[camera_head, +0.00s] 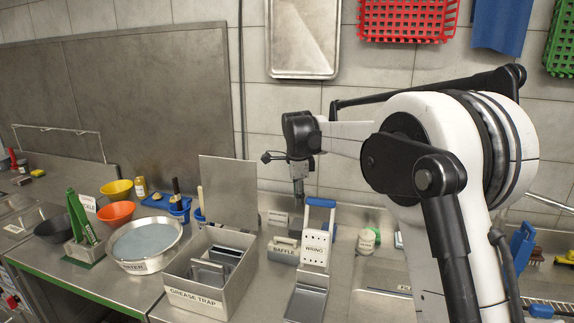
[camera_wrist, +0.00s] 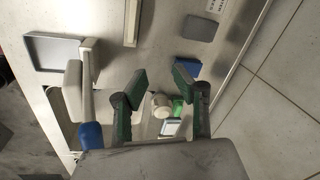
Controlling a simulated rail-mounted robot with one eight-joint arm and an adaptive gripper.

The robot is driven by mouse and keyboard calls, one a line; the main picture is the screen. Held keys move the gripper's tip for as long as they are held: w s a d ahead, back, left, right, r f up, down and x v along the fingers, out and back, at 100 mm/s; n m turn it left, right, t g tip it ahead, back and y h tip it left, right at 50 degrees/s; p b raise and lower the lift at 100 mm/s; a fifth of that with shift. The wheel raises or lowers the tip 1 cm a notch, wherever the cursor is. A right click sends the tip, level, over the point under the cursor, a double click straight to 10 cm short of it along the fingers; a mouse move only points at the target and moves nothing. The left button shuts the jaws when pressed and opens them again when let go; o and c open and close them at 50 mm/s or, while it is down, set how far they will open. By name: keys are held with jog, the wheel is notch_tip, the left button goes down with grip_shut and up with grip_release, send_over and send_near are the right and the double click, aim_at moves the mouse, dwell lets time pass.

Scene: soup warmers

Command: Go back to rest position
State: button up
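My gripper (camera_head: 298,190) hangs from my arm, pointing down, above the counter behind the bin labelled "GREASE TRAP" (camera_head: 195,298). In the head view its fingers are small and partly lost against the things behind. In the wrist view my gripper (camera_wrist: 159,73) shows two dark fingers with green pads, spread apart with nothing between them. The "BAFFLE" block (camera_head: 284,250) and the blue-handled "WRING" press (camera_head: 317,250) stand on the counter near and below it.
A white jar (camera_head: 367,240) stands right of the press. A round pan of water (camera_head: 146,243), orange bowl (camera_head: 116,213) and yellow bowl (camera_head: 117,189) are on the left. An upright metal panel (camera_head: 228,190) rises behind the grease trap. The tiled wall lies behind.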

jog(key=s+d+r+n+t, duration=0.1)
jog(key=s+d+r+n, duration=0.35)
jog(key=d+r, duration=0.2)
jog(key=s+d+r+n+t+b, duration=0.1)
jog(key=s+d+r+n, duration=0.15)
jog(key=s, duration=0.55)
jog(key=s+d+r+n+t+b, duration=0.1)
jog(key=s+d+n, duration=0.15)
jog(key=s, duration=0.45)
jog(key=s+d+f+n, duration=0.2)
jog(key=s+f, duration=0.2)
jog(key=s, duration=0.4)
jog(key=s+d+f+n+t+b, duration=0.1)
jog(key=s+d+f+n, duration=0.1)
jog(key=s, duration=0.7)
jog(key=s+d+f+n+t, duration=0.1)
jog(key=s+d+f+n, duration=0.1)
jog(key=s+f, duration=0.4)
jog(key=s+n, duration=0.1)
jog(key=s, duration=0.1)
jog(key=shift+s+b, duration=0.3)
jog(key=shift+s, duration=0.1)
jog(key=shift+d, duration=0.1)
